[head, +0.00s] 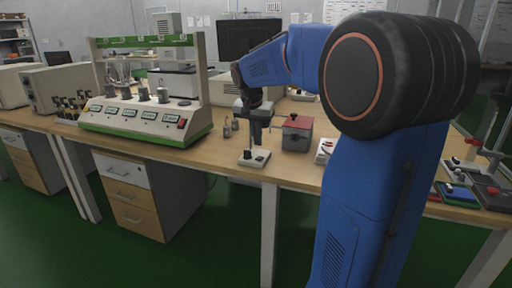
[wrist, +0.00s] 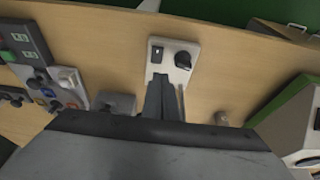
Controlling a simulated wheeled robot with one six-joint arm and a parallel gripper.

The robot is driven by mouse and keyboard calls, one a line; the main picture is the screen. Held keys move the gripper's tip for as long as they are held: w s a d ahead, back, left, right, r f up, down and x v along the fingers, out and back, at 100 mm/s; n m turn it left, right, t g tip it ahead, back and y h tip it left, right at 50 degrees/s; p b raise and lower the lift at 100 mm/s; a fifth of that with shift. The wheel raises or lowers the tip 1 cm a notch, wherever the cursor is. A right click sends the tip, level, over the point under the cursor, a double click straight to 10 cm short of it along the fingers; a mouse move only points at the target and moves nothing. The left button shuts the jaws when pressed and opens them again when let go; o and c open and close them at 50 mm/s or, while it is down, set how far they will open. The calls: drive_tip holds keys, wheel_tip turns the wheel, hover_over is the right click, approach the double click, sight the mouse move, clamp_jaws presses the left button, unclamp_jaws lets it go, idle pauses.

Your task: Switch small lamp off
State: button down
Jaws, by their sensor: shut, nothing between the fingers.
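The small lamp's white base (head: 247,162) sits near the front edge of the bench in the head view. In the wrist view the base (wrist: 169,69) carries a small dark rocker switch (wrist: 157,54) on the left and a round black knob (wrist: 183,59) on the right. My gripper (head: 254,143) points down just above the base. In the wrist view my gripper (wrist: 163,80) is shut and empty, its fingertips over the base, below the switch in the picture. I cannot tell whether they touch it, or whether the lamp is lit.
A grey box with a red lid (head: 296,133) stands just right of my gripper. A green and white test rack (head: 149,117) stands to the left. Small metal parts (head: 228,129) lie between. Coloured switch boxes (head: 457,194) are at the far right.

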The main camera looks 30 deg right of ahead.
drive_tip(key=s+a+r, duration=0.3)
drive_tip(key=a+r, duration=0.1)
drive_tip(key=r, duration=0.4)
drive_tip(key=shift+s+r, duration=0.15)
drive_tip(key=shift+r, duration=0.15)
drive_tip(key=shift+a, duration=0.15)
drive_tip(key=s+a+f+n+t+y, duration=0.1)
drive_tip(key=s+a+f+n, duration=0.2)
drive_tip(key=s+f, duration=0.3)
drive_tip(key=s+a+f+n+y, duration=0.1)
drive_tip(key=s+a+f+n, duration=0.3)
drive_tip(key=s, duration=0.9)
drive_tip(key=s+a+f+n+t, duration=0.1)
drive_tip(key=s+a+f+n, duration=0.2)
drive_tip(key=s+a+f, duration=0.2)
drive_tip(key=s+f, duration=0.3)
drive_tip(key=s, duration=0.1)
drive_tip(key=shift+s+a+f+t+y, duration=0.15)
drive_tip(key=shift+s+f+t+y, duration=0.15)
drive_tip(key=shift+f+y, duration=0.1)
